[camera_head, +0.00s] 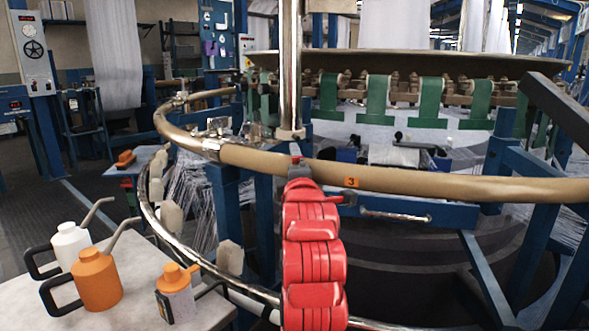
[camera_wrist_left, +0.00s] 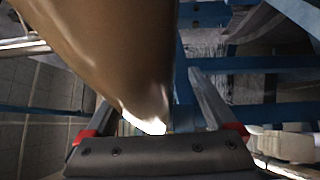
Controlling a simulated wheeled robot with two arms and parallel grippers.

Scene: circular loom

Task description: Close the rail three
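The tan tubular rail (camera_head: 450,185) with an orange label marked 3 (camera_head: 351,182) runs across the head view. Its left end lies by a metal fitting (camera_head: 212,143) beside the adjoining curved rail (camera_head: 175,132); I cannot tell whether they are joined. My left gripper (camera_head: 295,155) is at the rail, left of the label, at the top of my red arm. In the left wrist view the fingers (camera_wrist_left: 150,85) are spread apart. A tan rail (camera_wrist_left: 105,45) fills the upper left there and hides part of one finger; contact is unclear. My right gripper is not in view.
A silver lower rail (camera_head: 190,247) curves beneath the tan one. A light table (camera_head: 40,302) at lower left holds an orange oil can (camera_head: 97,280), a white can (camera_head: 70,245) and an orange-topped bottle (camera_head: 176,292). Blue frame beams (camera_head: 490,280) stand right. A chrome post (camera_head: 290,70) rises behind the rail.

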